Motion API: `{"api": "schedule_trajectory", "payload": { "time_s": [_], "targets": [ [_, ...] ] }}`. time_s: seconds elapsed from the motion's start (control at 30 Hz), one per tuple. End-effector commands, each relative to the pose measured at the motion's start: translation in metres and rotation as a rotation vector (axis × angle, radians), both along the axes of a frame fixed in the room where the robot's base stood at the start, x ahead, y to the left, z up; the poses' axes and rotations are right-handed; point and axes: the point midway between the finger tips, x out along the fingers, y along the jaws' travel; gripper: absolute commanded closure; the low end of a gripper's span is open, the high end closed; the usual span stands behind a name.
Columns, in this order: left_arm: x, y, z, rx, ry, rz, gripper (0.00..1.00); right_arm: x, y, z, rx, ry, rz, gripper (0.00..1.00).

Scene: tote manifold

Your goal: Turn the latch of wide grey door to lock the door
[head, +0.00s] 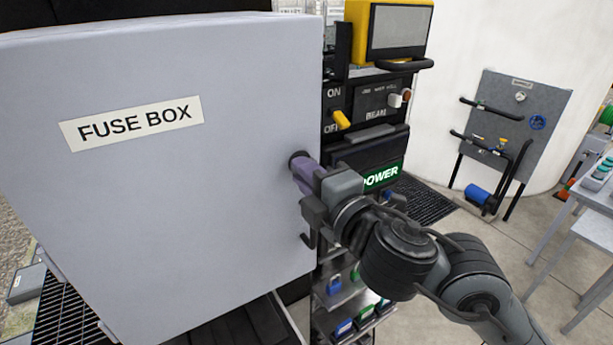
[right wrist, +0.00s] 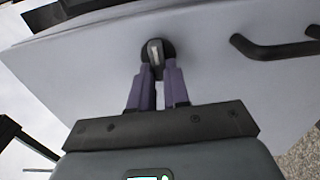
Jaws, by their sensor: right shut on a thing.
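The wide grey door (head: 170,205) fills the left of the head view and carries a "FUSE BOX" label (head: 133,124). It also fills much of the right wrist view (right wrist: 110,65). The latch (right wrist: 154,50) is a small grey handle on a dark round base near the door's edge. My right gripper (head: 297,162) is at the latch, its purple fingers shut on it. The right wrist view shows the fingertips (right wrist: 157,68) on both sides of the latch. In the head view the fingers mostly hide the latch. My left gripper is not in view.
A dark door handle (right wrist: 275,46) sits beside the latch. A black panel with a yellow switch (head: 342,120) and a "POWER" label (head: 382,177) stands right of the door. A shelf with blue and green items (head: 345,325) is below. A grey board (head: 510,125) stands farther right.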

Motion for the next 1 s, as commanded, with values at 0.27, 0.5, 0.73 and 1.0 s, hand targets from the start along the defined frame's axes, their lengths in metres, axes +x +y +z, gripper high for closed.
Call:
{"api": "schedule_trajectory", "payload": {
  "time_s": [0.27, 0.5, 0.73, 1.0],
  "targets": [
    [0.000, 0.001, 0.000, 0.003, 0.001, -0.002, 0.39, 0.000, 0.000, 0.000, -0.006, -0.002, 0.001, 1.00],
    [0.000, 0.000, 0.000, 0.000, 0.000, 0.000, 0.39, 0.000, 0.000, 0.000, -0.005, -0.002, 0.001, 0.58],
    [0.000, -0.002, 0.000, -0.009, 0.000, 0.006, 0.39, 0.000, 0.000, 0.000, -0.004, -0.001, 0.000, 0.58],
    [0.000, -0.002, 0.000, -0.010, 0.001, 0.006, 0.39, -0.013, -0.009, 0.000, -0.003, -0.002, 0.000, 0.58]
  ]
}}
